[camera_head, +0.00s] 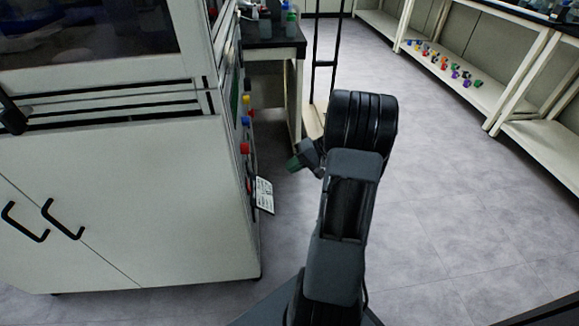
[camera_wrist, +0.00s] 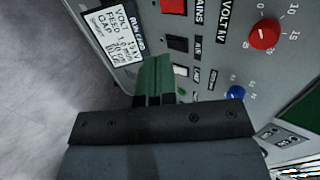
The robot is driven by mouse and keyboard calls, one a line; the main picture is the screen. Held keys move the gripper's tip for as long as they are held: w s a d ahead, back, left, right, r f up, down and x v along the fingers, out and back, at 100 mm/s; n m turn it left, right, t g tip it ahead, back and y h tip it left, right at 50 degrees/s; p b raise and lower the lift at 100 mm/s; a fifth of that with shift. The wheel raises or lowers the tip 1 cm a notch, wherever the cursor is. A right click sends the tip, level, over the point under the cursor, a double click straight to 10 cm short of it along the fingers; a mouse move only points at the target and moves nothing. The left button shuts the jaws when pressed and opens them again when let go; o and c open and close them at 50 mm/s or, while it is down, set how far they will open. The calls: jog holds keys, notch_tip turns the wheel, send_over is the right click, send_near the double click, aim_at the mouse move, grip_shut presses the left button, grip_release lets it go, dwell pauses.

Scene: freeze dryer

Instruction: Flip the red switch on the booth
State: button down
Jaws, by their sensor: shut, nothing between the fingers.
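The booth (camera_head: 120,180) stands at the left in the head view, with its control panel on its right side, seen nearly edge-on. In the wrist view the panel (camera_wrist: 215,60) faces me. A red switch (camera_wrist: 172,6) is partly cut off by the top edge, beside the MAINS lettering. A dark square switch (camera_wrist: 176,43) sits below it. My gripper (camera_wrist: 155,72), with green fingertips, is shut and empty, just below and left of the dark switch. Whether it touches the panel is unclear. In the head view my gripper (camera_head: 296,162) is right of the panel.
The panel also has a large red knob (camera_wrist: 265,34), a blue knob (camera_wrist: 235,92) and a white label card (camera_wrist: 113,33). A dark-topped bench (camera_head: 272,38) stands behind the booth. Shelving (camera_head: 440,75) lines the right. The floor (camera_head: 450,220) right of my arm is clear.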

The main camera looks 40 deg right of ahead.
aim_at(248, 186)
jog(key=shift+r+p, duration=0.1)
jog(key=shift+p, duration=0.6)
jog(key=shift+s+d+f+p, duration=0.1)
jog(key=shift+d+f+p, duration=0.1)
jog(key=shift+f+p, duration=0.85)
jog(key=shift+r, duration=0.15)
jog(key=a+r+b+x, duration=0.1)
jog(key=b+x, duration=0.2)
jog(key=x, duration=1)
jog(key=shift+w+a, duration=0.15)
jog(key=shift+w, duration=0.15)
jog(key=shift+r, duration=0.1)
